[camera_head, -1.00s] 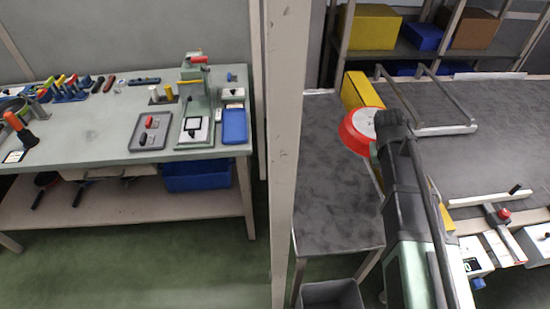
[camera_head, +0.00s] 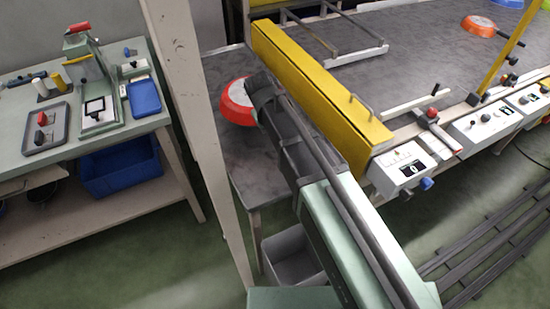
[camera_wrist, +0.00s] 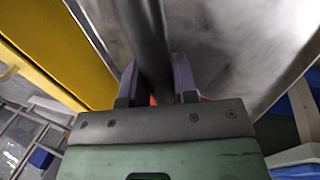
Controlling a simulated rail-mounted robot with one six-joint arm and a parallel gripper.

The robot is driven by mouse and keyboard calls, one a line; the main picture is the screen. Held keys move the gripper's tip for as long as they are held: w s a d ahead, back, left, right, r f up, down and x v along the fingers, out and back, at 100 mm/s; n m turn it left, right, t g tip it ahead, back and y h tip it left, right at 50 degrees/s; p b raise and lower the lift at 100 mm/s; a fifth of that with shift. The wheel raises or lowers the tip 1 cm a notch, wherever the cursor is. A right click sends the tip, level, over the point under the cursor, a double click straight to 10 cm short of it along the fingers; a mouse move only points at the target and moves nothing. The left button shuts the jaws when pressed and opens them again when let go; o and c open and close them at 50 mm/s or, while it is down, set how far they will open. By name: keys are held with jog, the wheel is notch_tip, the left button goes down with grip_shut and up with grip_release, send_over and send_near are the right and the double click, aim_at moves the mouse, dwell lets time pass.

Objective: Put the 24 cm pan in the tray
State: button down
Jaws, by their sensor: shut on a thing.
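A red pan (camera_head: 237,102) with a pale disc in its middle shows at the end of my arm in the head view, over the dark side table (camera_head: 222,68). My gripper (camera_head: 262,92) is at the pan's right side, largely hidden by my wrist. In the wrist view its two fingers (camera_wrist: 155,80) are closed on a dark bar like a handle (camera_wrist: 150,40), with a little red below. I cannot tell whether the pan touches the table. A grey tray (camera_head: 62,124) and a blue tray (camera_head: 144,97) lie on the green workbench at left.
A long yellow guard (camera_head: 315,85) stands between side table and conveyor (camera_head: 420,55). An orange pan (camera_head: 480,26) lies on the conveyor. A pale post (camera_head: 190,90) rises between workbench and side table. A grey bin (camera_head: 288,250) stands below.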

notch_tip(320, 180, down, 8)
jog(key=b, duration=0.6)
jog(key=shift+f, duration=0.2)
jog(key=shift+r, duration=0.3)
jog(key=shift+f, duration=0.2)
jog(key=c, duration=0.9)
grip_release()
jog(key=shift+r, duration=0.1)
jog(key=p+v, duration=1.2)
jog(key=shift+a+r, duration=0.1)
